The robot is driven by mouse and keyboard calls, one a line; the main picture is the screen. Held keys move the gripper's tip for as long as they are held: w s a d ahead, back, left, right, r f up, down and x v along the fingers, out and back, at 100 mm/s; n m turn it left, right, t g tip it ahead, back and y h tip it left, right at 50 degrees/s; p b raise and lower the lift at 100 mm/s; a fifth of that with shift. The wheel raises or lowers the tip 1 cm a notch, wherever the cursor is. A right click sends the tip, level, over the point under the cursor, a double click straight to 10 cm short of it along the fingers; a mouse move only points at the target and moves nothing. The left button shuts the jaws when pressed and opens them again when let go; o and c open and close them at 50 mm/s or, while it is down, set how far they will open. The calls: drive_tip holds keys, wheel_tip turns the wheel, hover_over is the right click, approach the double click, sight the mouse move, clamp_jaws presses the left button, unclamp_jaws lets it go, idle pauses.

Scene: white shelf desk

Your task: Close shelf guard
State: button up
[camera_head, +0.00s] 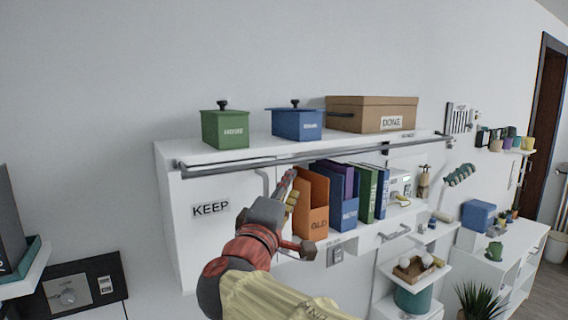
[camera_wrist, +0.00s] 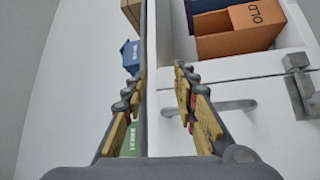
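The shelf guard looks like a long grey rail (camera_head: 320,153) along the top front edge of the white wall shelf (camera_head: 175,240). In the wrist view the rail (camera_wrist: 148,50) runs lengthwise, beside one finger and between the two in the picture. I cannot tell whether it touches that finger. My gripper (camera_head: 289,183) is just below the rail, in front of the open section beside the KEEP door (camera_head: 225,235). In the wrist view my gripper (camera_wrist: 157,90) has its fingers apart, with no object clearly pinched.
Green (camera_head: 226,130) and blue (camera_head: 297,125) lidded boxes and a brown box (camera_head: 365,114) stand on top. An orange file holder (camera_head: 312,205) and books stand right of my gripper. The door's grey handle (camera_wrist: 225,107) is close to one finger.

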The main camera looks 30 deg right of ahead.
sight(294, 162)
drive_tip(key=shift+m+t, duration=0.3)
drive_tip(key=shift+t, duration=0.2)
drive_tip(key=shift+w+d+r+p, duration=0.4)
drive_tip(key=shift+w+d+r, duration=0.7)
drive_tip(key=shift+w+d, duration=0.15)
drive_tip(key=shift+w+d+r+p, duration=0.4)
drive_tip(key=shift+w+d+r, duration=0.7)
drive_tip(key=shift+w, duration=0.2)
drive_tip(key=c, duration=0.3)
drive_tip(key=c, duration=0.4)
clamp_jaws()
